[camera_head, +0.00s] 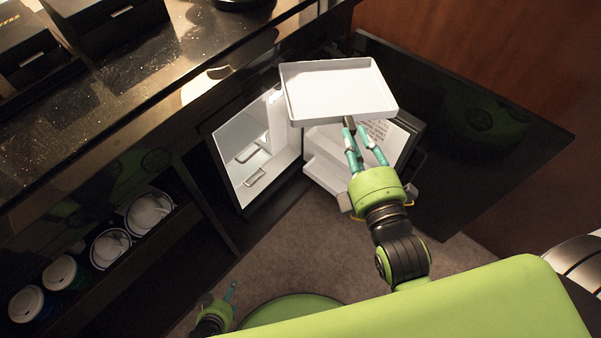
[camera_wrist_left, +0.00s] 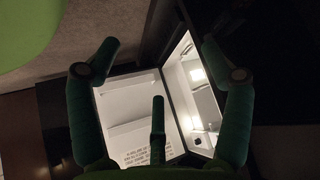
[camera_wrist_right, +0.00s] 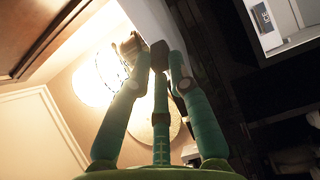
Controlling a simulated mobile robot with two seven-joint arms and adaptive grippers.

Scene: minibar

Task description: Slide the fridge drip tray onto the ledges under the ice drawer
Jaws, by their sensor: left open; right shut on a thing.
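The white, shallow, rectangular drip tray (camera_head: 340,90) is in the air above the open fridge in the head view. My right gripper (camera_head: 350,126) is shut on a dark tab at its near edge. In the right wrist view the fingers close around this dark block (camera_wrist_right: 158,55), with the pale tray (camera_wrist_right: 152,18) beyond. The fridge (camera_head: 252,150) stands open, lit and white inside. The ice drawer (camera_wrist_right: 262,17) shows an "ICE" label in the right wrist view. The ledges cannot be made out. My left gripper (camera_wrist_left: 158,72) is open and empty, low at the bottom left of the head view.
The open fridge door (camera_head: 325,178) has white inner shelves and a printed label. A large dark panel (camera_head: 500,130) spreads to its right. The dark counter (camera_head: 120,110) runs above the fridge, with black boxes on top. Lidded cups (camera_head: 110,248) stand on a lower shelf at left.

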